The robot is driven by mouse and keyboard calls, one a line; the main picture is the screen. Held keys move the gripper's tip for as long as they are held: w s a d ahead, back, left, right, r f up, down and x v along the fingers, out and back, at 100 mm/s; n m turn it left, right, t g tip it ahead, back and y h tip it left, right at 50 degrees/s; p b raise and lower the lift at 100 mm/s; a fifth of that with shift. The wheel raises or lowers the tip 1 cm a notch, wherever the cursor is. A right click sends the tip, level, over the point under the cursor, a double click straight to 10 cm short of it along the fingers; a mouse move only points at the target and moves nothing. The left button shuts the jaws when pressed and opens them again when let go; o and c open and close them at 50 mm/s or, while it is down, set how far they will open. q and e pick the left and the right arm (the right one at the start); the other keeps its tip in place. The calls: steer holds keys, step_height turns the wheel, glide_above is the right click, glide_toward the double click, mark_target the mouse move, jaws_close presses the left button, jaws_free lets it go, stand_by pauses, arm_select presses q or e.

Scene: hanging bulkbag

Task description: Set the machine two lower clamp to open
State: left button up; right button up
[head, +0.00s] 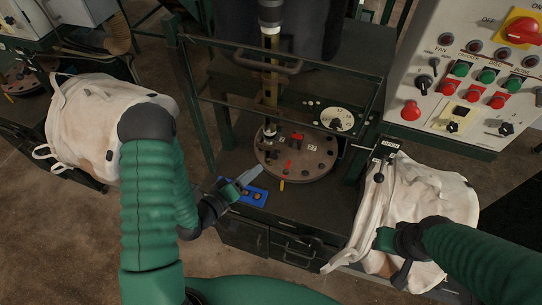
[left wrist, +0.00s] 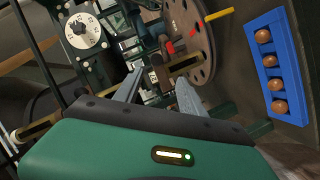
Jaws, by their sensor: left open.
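I cannot tell which lever is the machine two lower clamp. My left gripper (head: 247,176) is open and empty, over the machine table's left front, near the blue tray (head: 263,203). In the left wrist view my left gripper (left wrist: 160,80) has its fingers apart, pointing toward the round plate (left wrist: 205,45). My right gripper (head: 384,240) is in front of the right white bag (head: 440,195); its fingers are not clear.
The round plate (head: 322,165) carries red pieces and a yellow handle. A white dial (head: 337,120) stands behind it. A control panel (head: 460,70) with knobs and buttons is at upper right. Another white bag (head: 85,120) hangs at left. Green frame bars (head: 195,100) surround the machine.

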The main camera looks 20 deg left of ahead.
mark_target(272, 158)
arm_select(q)
steer(key=x, duration=0.3)
steer(key=d+p+x, duration=0.1)
steer(key=x, duration=0.6)
steer(key=shift+s+d+r, duration=0.1)
steer(key=shift+d+r, duration=0.15)
steer(key=shift+r, duration=0.05)
steer(key=shift+w+f+p, duration=0.15)
steer(key=shift+w+p, duration=0.15)
steer(key=shift+w+a+f, duration=0.15)
steer(key=shift+w+a, duration=0.05)
steer(key=shift+a, duration=0.2)
steer(key=shift+c, duration=0.8)
steer(key=shift+s+d, duration=0.1)
steer(key=shift+d, duration=0.25)
jaws_close()
arm_select(e)
steer(key=shift+d+r, duration=0.65)
steer(key=shift+r, duration=0.25)
arm_select(q)
steer(key=shift+a, duration=0.2)
arm_select(e)
steer(key=shift+a, duration=0.1)
